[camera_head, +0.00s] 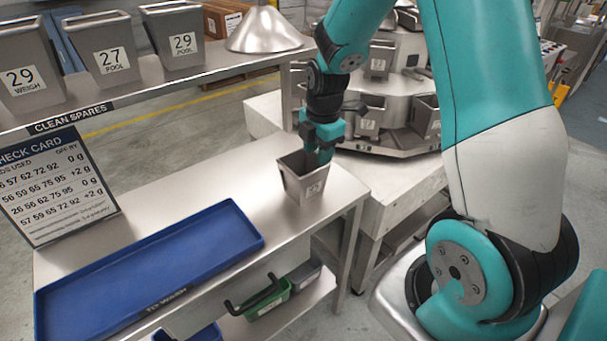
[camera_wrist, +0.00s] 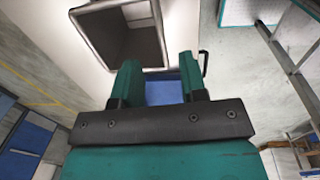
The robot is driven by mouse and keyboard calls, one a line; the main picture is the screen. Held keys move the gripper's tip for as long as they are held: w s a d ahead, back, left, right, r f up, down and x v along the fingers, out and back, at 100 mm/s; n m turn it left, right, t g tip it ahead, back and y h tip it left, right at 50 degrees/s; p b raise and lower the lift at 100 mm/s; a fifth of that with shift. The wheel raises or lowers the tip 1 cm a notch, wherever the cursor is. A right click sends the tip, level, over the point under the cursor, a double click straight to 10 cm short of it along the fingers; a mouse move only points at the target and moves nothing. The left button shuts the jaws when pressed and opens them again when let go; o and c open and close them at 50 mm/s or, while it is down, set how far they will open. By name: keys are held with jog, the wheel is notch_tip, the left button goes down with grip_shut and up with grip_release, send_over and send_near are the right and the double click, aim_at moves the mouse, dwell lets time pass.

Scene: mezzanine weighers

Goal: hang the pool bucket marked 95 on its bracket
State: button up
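A grey metal bucket (camera_head: 301,184) stands upright on the right end of the steel table; the number on its small white label is too small to read surely. My gripper (camera_head: 322,154) is at the bucket's far right rim, pointing down. In the wrist view the bucket's open, empty mouth (camera_wrist: 125,38) lies just beyond the fingers. My gripper (camera_wrist: 158,68) shows two green fingers apart, with a gap between them; the rim's near corner shows near the fingertips. I cannot tell whether they touch it. The bracket for bucket 95 cannot be made out.
A round weigher (camera_head: 395,145) with several buckets stands behind the table. A shelf (camera_head: 215,66) holds buckets labelled 29 weigh, 27 pool and 29 pool. A blue tray (camera_head: 225,215) and a check card (camera_head: 60,190) are at left.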

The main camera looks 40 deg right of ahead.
aim_at(314, 186)
jog(key=f, duration=0.3)
jog(key=f+p, duration=0.1)
jog(key=f, duration=0.2)
jog(key=f+p, duration=0.1)
jog(key=f, duration=0.2)
jog(key=shift+w+a, duration=0.1)
jog(key=shift+w, duration=0.3)
jog(key=shift+f, duration=0.25)
grip_shut()
